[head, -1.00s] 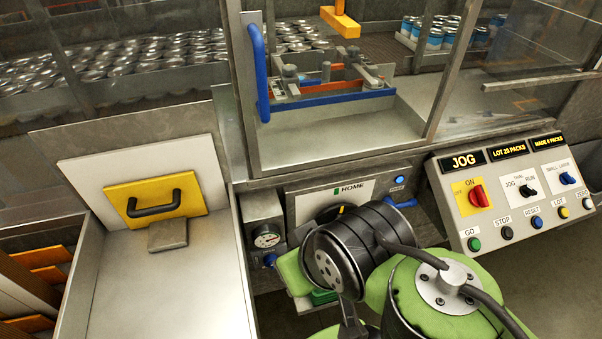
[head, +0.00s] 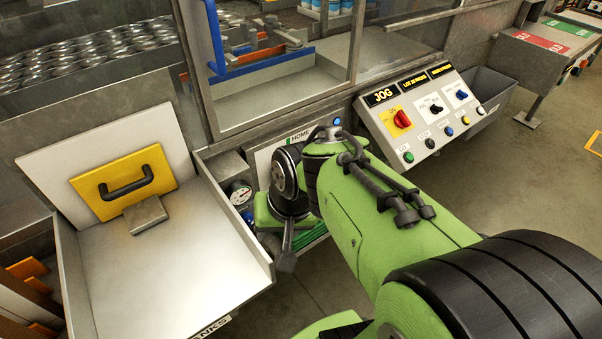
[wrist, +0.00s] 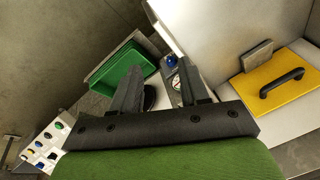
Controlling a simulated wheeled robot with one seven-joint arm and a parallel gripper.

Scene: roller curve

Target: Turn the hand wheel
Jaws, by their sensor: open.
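The panel marked HOME (head: 300,137), with a blue light at its right end, is mostly hidden behind my green arm in the head view. The hand wheel cannot be made out there. In the wrist view a dark rounded part (wrist: 150,98), which may be the edge of the wheel, shows just beside the left finger and is largely covered by it. My gripper (wrist: 157,78) is open, its two dark fingers apart with nothing gripped between them. A gauge (wrist: 174,84) shows by the right finger.
A metal chute with a yellow plate and black handle (head: 127,190) stands left of my arm. The JOG control panel (head: 425,112) is close on the right. A green bin (wrist: 118,74) lies near the left finger. Open floor (head: 520,190) is at right.

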